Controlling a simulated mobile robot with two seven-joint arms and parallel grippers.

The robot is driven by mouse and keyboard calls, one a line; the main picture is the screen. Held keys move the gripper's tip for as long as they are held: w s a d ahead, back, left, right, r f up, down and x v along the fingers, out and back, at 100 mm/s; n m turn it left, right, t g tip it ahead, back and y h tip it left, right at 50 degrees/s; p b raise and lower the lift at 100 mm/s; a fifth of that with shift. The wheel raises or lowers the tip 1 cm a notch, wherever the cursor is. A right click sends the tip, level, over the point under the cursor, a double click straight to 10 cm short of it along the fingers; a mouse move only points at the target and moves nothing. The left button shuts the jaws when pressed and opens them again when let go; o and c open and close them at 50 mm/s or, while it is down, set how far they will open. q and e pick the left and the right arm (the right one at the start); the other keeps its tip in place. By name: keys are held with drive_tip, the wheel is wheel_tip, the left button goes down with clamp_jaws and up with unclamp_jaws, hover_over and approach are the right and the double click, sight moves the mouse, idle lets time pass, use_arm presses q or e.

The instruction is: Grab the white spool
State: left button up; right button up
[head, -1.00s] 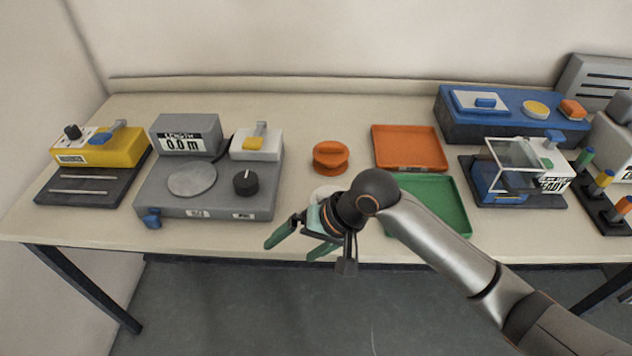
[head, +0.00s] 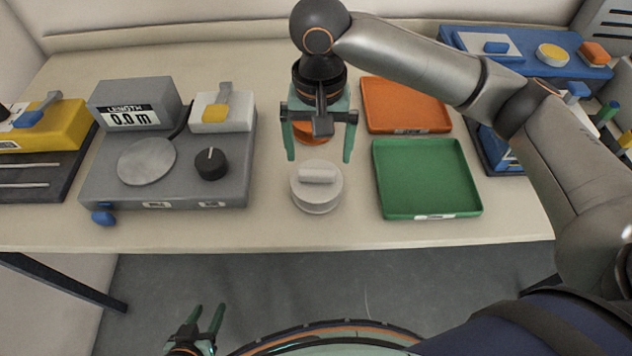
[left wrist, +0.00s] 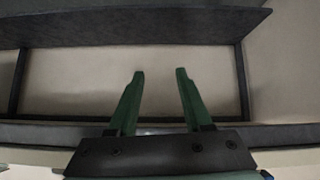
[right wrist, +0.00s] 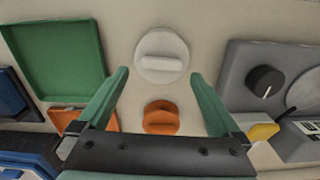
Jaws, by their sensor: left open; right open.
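The white spool (head: 316,190) stands on the table near its front edge, a round body with a raised bar on top. It also shows in the right wrist view (right wrist: 162,56), beyond the fingertips. My right gripper (head: 319,158) is open and empty, pointing down just behind and above the white spool, not touching it; its fingers show in the right wrist view (right wrist: 158,72). My left gripper (head: 209,308) is open and empty, low in front of the table at the bottom of the head view; its fingers show in the left wrist view (left wrist: 160,72).
An orange spool (right wrist: 161,117) stands behind the white one, partly hidden by my right gripper in the head view. A green tray (head: 427,179) and an orange tray (head: 405,105) lie to the right. A grey length device (head: 170,185) stands to the left.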

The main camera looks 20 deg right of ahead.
sight(317, 172)
drive_tip(key=f, duration=0.4)
drive_tip(key=f+b, duration=0.1)
drive_tip(key=f, duration=0.2)
drive_tip(key=shift+w, duration=0.4)
drive_tip(key=shift+r, duration=0.1)
drive_tip(key=c, duration=1.2)
